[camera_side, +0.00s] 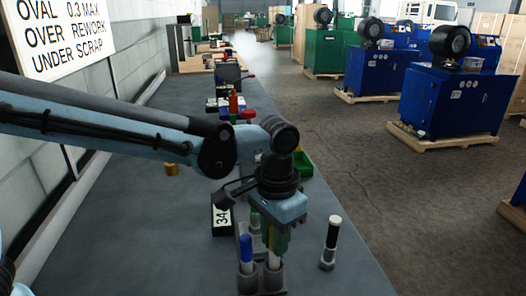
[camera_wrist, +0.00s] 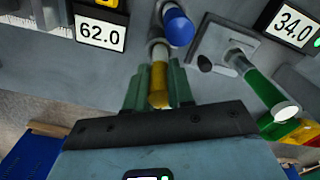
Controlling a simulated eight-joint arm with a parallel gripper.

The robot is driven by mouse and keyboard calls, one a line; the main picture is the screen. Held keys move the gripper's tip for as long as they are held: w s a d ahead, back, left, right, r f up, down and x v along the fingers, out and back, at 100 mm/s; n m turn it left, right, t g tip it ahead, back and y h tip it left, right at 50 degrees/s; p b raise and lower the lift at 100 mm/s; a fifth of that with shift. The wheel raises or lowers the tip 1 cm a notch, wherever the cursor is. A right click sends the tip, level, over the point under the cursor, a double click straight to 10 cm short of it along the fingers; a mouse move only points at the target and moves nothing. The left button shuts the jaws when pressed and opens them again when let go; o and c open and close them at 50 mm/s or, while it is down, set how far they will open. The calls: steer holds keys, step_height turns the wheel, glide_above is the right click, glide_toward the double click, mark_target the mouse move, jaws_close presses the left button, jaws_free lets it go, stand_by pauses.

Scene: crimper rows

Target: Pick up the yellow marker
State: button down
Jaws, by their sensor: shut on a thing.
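The yellow marker (camera_wrist: 158,84) is upright between the two green fingers of my gripper (camera_wrist: 158,92), which are shut on it. In the side view the yellow marker (camera_side: 271,239) is partly covered by my gripper (camera_side: 275,236). Its pale lower part is over or in a grey metal cup (camera_side: 273,278); I cannot tell whether it is clear of the cup.
A blue-capped marker (camera_side: 246,248) stands close left, also in the wrist view (camera_wrist: 178,28). A green marker (camera_wrist: 258,88) and number displays (camera_wrist: 100,32) are nearby.

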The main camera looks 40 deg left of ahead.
step_height(320, 180, up, 7)
steer(key=shift+r, duration=0.2)
steer(key=shift+w+a+r, duration=0.1)
steer(key=shift+w+r, duration=0.05)
steer(key=shift+r, duration=0.2)
steer(key=w+a+r, duration=0.6)
steer(key=w+a, duration=0.2)
steer(key=a, duration=0.2)
steer(key=shift+a+r, duration=0.25)
steer(key=shift+f, duration=0.6)
stand_by(1.4)
steer(key=shift+r, duration=0.1)
step_height(320, 180, up, 7)
stand_by(1.1)
